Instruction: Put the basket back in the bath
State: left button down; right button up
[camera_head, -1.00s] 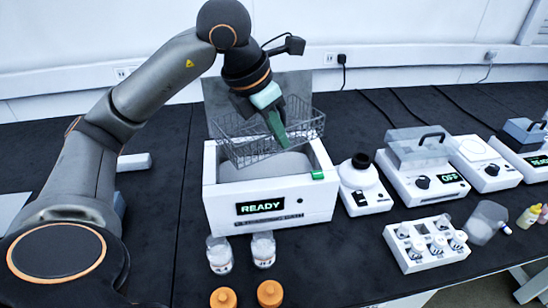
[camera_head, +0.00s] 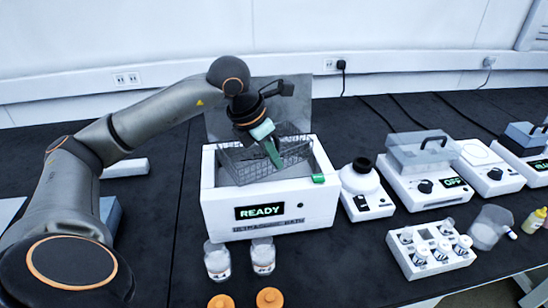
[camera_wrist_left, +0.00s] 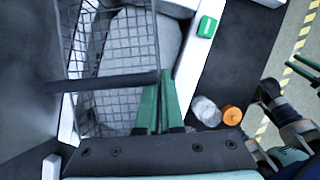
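The wire basket (camera_head: 240,163) is low at the mouth of the white ultrasonic bath (camera_head: 225,217), its upper rim still above the bath walls. The bath's display reads READY. My left gripper (camera_head: 275,160) is shut on the basket, with its green fingers over the basket's near right part. In the left wrist view the fingers (camera_wrist_left: 158,110) are close together at the basket's dark bar (camera_wrist_left: 115,81). Whether the basket touches the bath floor is hidden. Two green fingers at the right edge of that view look like my right gripper (camera_wrist_left: 290,60), apart and empty.
A grey panel (camera_head: 222,122) stands behind the bath. Two glass jars (camera_head: 217,262) and orange caps (camera_head: 269,298) are in front of it. A white device (camera_head: 365,190) and a vial rack (camera_head: 445,258) stand to the right.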

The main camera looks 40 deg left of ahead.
pick_arm(q)
jog(key=shift+f, duration=0.2)
jog(key=c, duration=1.5)
grip_release()
jog(key=shift+f+b, duration=0.1)
jog(key=shift+b, duration=0.2)
jog(key=o, duration=0.4)
